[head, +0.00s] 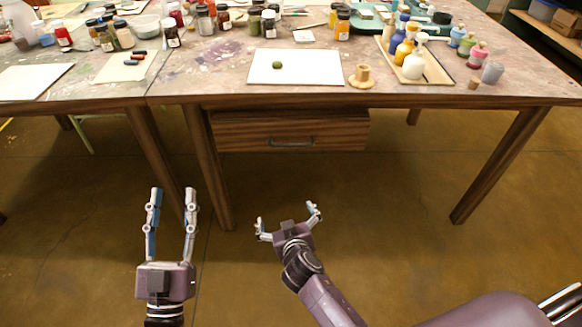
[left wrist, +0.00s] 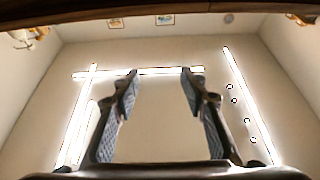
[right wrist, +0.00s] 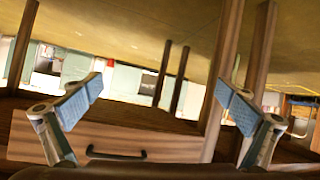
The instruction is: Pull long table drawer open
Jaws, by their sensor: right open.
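The long table (head: 445,92) has a wooden drawer (head: 340,130) under its top, with a dark metal handle (head: 291,143) on the front. The drawer front looks shut. My right gripper (head: 287,215) is open and empty, below and in front of the drawer. In the right wrist view the drawer (right wrist: 180,145) and its handle (right wrist: 115,154) show between the spread fingers, apart from them. My left gripper (head: 171,192) is open and empty, left of the drawer and in front of the table leg. The left wrist view shows its spread fingers (left wrist: 158,75) against the ceiling.
The tabletop carries a white sheet with a green dab (head: 312,67), a wooden tray with bottles (head: 440,77) and several pigment jars. Table legs (head: 208,165) flank the drawer. The floor (head: 400,190) before the drawer is clear.

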